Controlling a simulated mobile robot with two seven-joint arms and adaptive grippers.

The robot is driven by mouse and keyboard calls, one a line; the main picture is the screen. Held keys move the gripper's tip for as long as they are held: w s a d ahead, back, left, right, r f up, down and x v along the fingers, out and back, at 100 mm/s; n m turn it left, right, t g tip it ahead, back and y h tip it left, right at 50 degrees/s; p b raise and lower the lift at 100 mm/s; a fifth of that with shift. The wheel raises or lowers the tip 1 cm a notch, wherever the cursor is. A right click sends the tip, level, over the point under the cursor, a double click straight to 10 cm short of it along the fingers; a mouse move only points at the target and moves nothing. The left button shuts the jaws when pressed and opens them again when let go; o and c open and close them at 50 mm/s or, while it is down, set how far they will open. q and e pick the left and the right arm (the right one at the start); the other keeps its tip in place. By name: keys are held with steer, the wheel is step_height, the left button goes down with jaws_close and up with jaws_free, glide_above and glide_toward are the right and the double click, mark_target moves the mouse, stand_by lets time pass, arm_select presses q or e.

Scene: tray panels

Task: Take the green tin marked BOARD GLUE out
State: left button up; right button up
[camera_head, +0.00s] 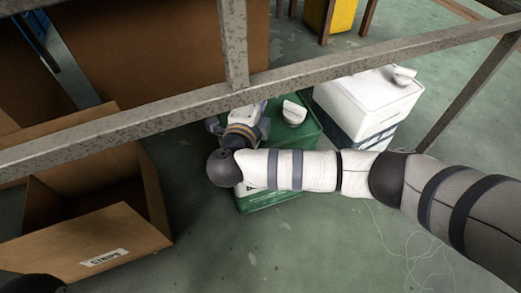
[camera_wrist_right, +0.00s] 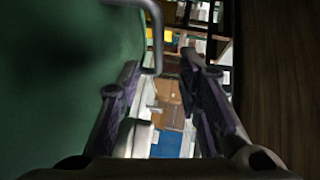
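A green box-shaped container (camera_head: 303,131) stands on the floor at the middle of the head view. It has a white knob-like piece (camera_head: 293,113) on top and part of a pale label on its front. My right arm covers much of it, and I cannot read BOARD GLUE on it. My right gripper (camera_head: 243,125) is over its left side, partly behind the metal rail. A green surface (camera_wrist_right: 60,70) fills the left side there, close to one finger. My left gripper is not visible.
A white container (camera_head: 365,95) with a dark lower band stands right of the green one. An open cardboard box (camera_head: 90,240) marked STRIPS lies left. A grey metal rail (camera_head: 330,68) crosses in front. A bent metal bar (camera_wrist_right: 157,40) shows beside the right fingers. Front floor is clear.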

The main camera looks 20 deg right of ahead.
steer(key=x, duration=0.1)
steer(key=b+x, duration=0.1)
steer(key=x, duration=0.1)
steer(key=b+x, duration=0.1)
steer(key=shift+w+a+f, duration=0.2)
steer(key=shift+w+f, duration=0.15)
steer(key=shift+w+r, duration=0.1)
steer(key=shift+r, duration=0.05)
jaws_close()
steer(key=shift+r, duration=0.15)
steer(key=shift+r, duration=0.1)
